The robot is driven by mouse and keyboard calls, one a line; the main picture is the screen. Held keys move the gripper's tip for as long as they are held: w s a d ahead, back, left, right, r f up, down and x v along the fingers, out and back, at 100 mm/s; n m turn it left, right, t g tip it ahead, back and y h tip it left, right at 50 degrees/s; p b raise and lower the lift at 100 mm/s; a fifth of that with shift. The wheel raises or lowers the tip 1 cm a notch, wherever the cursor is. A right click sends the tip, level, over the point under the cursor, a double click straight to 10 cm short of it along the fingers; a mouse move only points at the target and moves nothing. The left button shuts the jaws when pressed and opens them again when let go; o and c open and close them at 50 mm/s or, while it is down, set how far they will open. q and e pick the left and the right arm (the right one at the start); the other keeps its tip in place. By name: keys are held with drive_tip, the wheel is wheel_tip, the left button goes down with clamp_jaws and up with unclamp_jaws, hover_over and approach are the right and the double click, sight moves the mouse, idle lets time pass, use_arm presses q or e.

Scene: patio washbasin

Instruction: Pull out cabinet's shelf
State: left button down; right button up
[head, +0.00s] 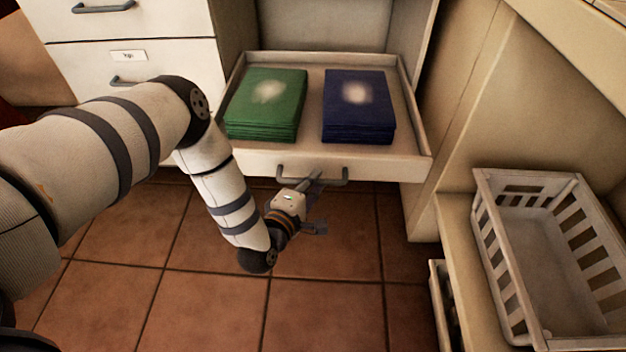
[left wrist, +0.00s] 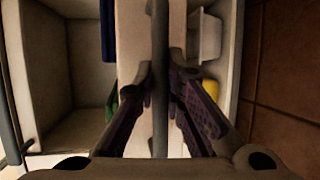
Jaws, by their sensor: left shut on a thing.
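The cabinet's shelf (head: 410,153) is a shallow pull-out tray, standing out from the cabinet opening. A grey bar handle (head: 338,180) runs along its front face. My left gripper (head: 313,181) is at the middle of this handle and shut on it. In the left wrist view the handle (left wrist: 160,60) runs between the two fingers (left wrist: 160,100). A green folded stack (head: 262,112) lies on the left of the shelf and a dark blue one (head: 358,115) on the right. My right gripper is not in view.
White drawers (head: 135,60) with dark handles stand left of the opening. A pale slatted basket (head: 560,255) sits on a low ledge at the right. The tiled floor (head: 330,290) in front of the shelf is clear.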

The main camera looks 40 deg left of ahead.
use_arm(q)
drive_tip(key=c, duration=1.6)
unclamp_jaws()
drive_tip(key=shift+c, duration=0.2)
drive_tip(key=v, duration=1.2)
